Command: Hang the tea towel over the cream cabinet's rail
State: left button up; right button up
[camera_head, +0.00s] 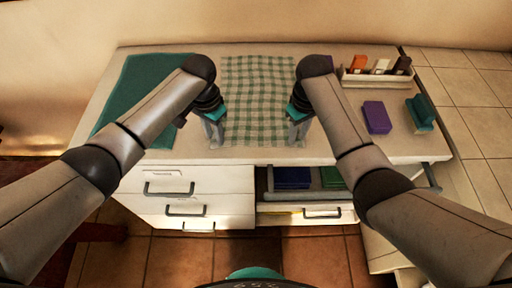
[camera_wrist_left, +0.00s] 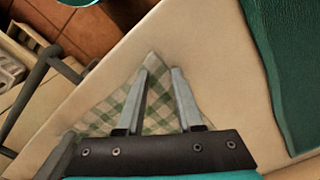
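The green-and-white checked tea towel (camera_head: 258,95) lies flat on the cream cabinet's top (camera_head: 185,150), between my two grippers. My left gripper (camera_head: 213,142) points down at the towel's front left. In the left wrist view its fingers (camera_wrist_left: 160,73) are apart, with a towel corner (camera_wrist_left: 152,62) showing between and beyond the tips. My right gripper (camera_head: 298,140) points down at the towel's front right and looks open; its finger gap is small in view. A dark bar that looks like the rail (camera_head: 431,178) shows at the cabinet's right front, partly hidden by my right arm.
A drawer (camera_head: 305,214) stands pulled out below the front edge, holding blue and green items. A teal mat (camera_head: 135,90) lies left. A purple box (camera_head: 376,117), a teal item (camera_head: 421,112) and a tray (camera_head: 375,80) with several upright items are right.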

pick_arm(q)
grip_shut()
pick_arm(e)
grip_shut()
dwell(0.4)
pick_arm(q)
jog(key=shift+r, duration=0.15)
pick_arm(e)
jog(key=shift+r, duration=0.1)
